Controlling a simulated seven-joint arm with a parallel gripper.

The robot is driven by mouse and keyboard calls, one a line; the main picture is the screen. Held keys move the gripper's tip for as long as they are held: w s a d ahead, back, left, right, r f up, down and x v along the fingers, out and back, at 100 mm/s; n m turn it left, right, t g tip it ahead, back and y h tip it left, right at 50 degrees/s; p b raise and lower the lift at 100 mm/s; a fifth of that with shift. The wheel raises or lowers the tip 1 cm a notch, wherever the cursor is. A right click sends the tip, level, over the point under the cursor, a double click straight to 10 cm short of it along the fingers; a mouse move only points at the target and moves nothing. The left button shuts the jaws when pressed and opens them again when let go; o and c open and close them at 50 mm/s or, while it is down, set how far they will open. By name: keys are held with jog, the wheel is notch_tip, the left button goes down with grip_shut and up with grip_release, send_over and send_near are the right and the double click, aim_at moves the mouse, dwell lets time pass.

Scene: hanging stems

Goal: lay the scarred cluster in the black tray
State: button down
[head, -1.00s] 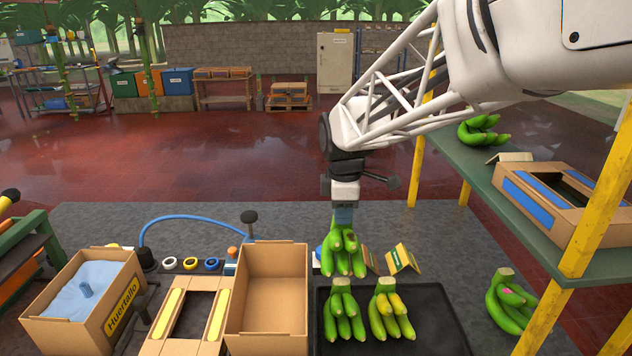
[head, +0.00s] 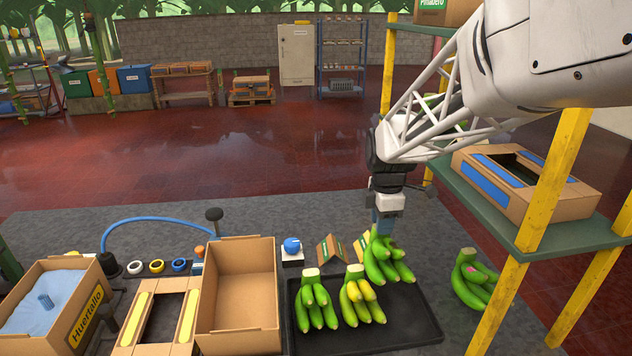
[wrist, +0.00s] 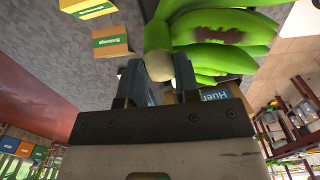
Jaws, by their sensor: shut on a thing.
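My gripper (head: 380,228) is shut on the stem of a green banana cluster (head: 388,262). The wrist view shows a brown scar on a finger of this scarred cluster (wrist: 222,36), with its pale stem end between the jaws. The cluster hangs stem up over the back right part of the black tray (head: 405,318); I cannot tell whether its tips touch the tray. A green cluster (head: 315,305) and a yellowing cluster (head: 361,300) lie side by side in the tray's left half, the yellowing one close to the held cluster.
An open, empty cardboard box (head: 238,300) stands left of the tray. A cluster with a pink mark (head: 470,282) lies right of the tray. A yellow post (head: 525,225) and a green shelf (head: 480,205) rise at the right.

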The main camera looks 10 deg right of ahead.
jog(key=shift+s+d+r, duration=0.1)
jog(key=shift+s+d, duration=0.05)
jog(key=shift+d, duration=1.3)
jog(key=shift+s+d+r, duration=0.1)
jog(key=shift+d, duration=1.3)
jog(key=shift+f, duration=0.1)
notch_tip(320, 180, down, 11)
jog(key=shift+s+r, duration=0.15)
jog(key=shift+r, duration=0.05)
jog(key=shift+f, duration=0.45)
jog(key=c, duration=0.8)
grip_release()
jog(key=shift+f, duration=0.1)
jog(key=shift+a+r, duration=0.1)
jog(key=shift+r, duration=3.85)
